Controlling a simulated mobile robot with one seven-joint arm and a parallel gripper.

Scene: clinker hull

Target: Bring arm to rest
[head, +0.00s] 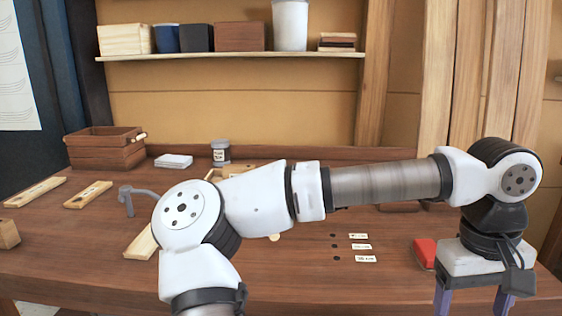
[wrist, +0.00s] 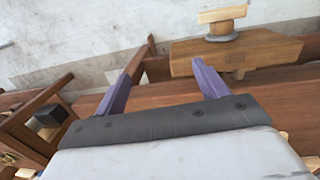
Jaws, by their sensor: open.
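My arm stretches across the front of the head view, its forearm level above the workbench (head: 60,240). My gripper (head: 472,303) hangs at the right end, pointing down, with its two purple fingers apart. Its fingertips are cut off by the lower edge. In the wrist view my gripper (wrist: 166,68) shows both fingers spread, with nothing between them. Below and beyond them are brown wooden surfaces and a pale floor. My arm hides part of the bench's middle.
A red object (head: 425,253) lies on the bench just left of my gripper. Small dark discs sit beside white labels (head: 361,247). A wooden crate (head: 105,147), a lidded jar (head: 221,152) and a grey metal piece (head: 128,199) are left. A loaded shelf (head: 230,56) runs behind.

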